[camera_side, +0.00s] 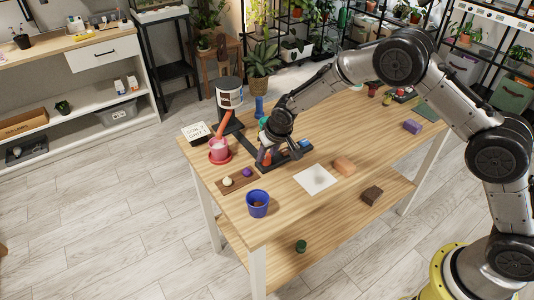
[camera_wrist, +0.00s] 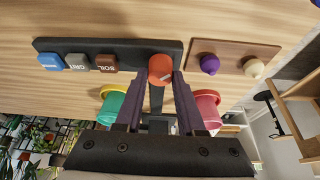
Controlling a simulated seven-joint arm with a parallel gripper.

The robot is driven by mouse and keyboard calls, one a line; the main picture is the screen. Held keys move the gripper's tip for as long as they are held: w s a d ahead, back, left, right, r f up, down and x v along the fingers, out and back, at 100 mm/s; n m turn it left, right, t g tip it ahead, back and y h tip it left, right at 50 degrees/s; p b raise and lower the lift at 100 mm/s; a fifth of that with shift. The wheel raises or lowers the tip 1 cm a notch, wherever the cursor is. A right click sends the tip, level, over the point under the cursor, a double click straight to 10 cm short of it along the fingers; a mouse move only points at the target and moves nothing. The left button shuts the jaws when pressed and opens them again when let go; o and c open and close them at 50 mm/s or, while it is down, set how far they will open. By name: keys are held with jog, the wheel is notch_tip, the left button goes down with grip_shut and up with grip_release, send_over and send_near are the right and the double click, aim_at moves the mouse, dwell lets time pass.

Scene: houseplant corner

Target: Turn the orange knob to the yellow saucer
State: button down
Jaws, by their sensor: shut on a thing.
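My gripper (camera_wrist: 160,80) points down with its two dark fingers on either side of the round orange knob (camera_wrist: 160,68), shut on it. The knob sits at one end of a black panel (camera_wrist: 105,46). In the side view my gripper (camera_side: 268,155) partly hides the knob. The yellow saucer (camera_wrist: 105,90) carries a green pot (camera_wrist: 112,104); my left finger partly covers them in the wrist view. A red saucer (camera_side: 220,160) holds a pink pot (camera_side: 219,147). An orange chute (camera_side: 224,122) slopes from the white hopper (camera_side: 229,93) toward the pink pot.
Blue, grey and brown buttons (camera_wrist: 105,63) lie along the panel. A brown board (camera_wrist: 231,57) with purple and cream knobs is close by. A blue pot (camera_side: 257,204), white sheet (camera_side: 316,179) and orange-brown block (camera_side: 344,166) stand on the table. The table's right half is mostly clear.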

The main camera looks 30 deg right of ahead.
jog(key=n+y, duration=0.2)
jog(key=n, duration=0.3)
jog(key=shift+d, duration=0.15)
jog(key=n, duration=0.2)
jog(key=n+g+y, duration=0.1)
jog(key=n, duration=0.2)
jog(key=shift+w+d+g+y, duration=0.1)
jog(key=shift+w+g+y, duration=0.05)
jog(key=shift+g+y, duration=0.15)
jog(key=n, duration=0.2)
jog(key=n+g, duration=0.1)
jog(key=n, duration=0.1)
jog(key=shift+w+n+g+y, duration=0.1)
jog(key=shift+n+g+y, duration=0.2)
jog(key=shift+y, duration=0.1)
jog(key=shift+w+d+n+g, duration=0.1)
jog(key=shift+n+g, duration=0.8)
jog(key=shift+n, duration=1.4)
jog(key=c, duration=0.5)
grip_release()
